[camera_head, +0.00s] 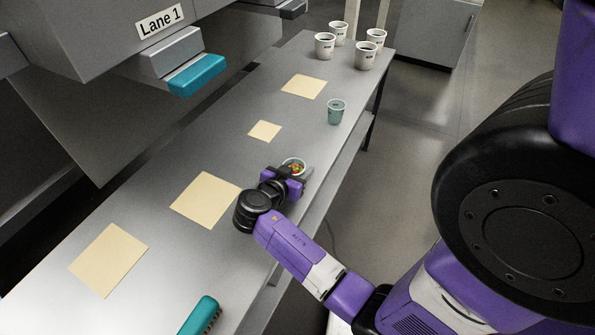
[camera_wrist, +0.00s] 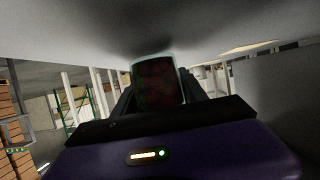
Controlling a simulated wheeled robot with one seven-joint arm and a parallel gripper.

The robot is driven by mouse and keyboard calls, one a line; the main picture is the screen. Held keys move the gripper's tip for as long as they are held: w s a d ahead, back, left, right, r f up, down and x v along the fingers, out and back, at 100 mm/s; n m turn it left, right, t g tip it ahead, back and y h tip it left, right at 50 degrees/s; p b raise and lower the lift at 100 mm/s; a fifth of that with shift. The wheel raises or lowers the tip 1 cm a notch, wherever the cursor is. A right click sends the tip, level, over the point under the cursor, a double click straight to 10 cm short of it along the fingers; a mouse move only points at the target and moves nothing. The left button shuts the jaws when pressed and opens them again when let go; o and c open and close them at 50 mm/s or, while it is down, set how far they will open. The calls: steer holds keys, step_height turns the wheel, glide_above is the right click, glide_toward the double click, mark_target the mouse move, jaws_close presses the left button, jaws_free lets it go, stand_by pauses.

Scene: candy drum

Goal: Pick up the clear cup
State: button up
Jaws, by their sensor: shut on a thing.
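A clear cup (camera_head: 293,165) holding colourful candy is between the fingers of my gripper (camera_head: 295,174), over the right edge of the steel table. My gripper is shut on this cup. In the wrist view the cup (camera_wrist: 157,82) stands between the two dark fingers, with reddish contents showing through its wall. The fingers and wrist hide the cup's lower part in the head view, so I cannot tell whether it touches the table. A second clear, greenish cup (camera_head: 336,111) stands upright and apart, farther up the table.
Several white cups (camera_head: 325,46) stand at the table's far end. Several tan squares (camera_head: 206,199) lie along the steel table (camera_head: 225,140). A teal-handled brush (camera_head: 199,317) lies at the near end. A grey machine marked Lane 1 (camera_head: 160,22) with a teal part (camera_head: 197,76) overhangs the left side.

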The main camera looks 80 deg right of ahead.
step_height(320, 180, up, 20)
steer(key=shift+f+p, duration=0.25)
steer(key=shift+p, duration=0.05)
stand_by(1.0)
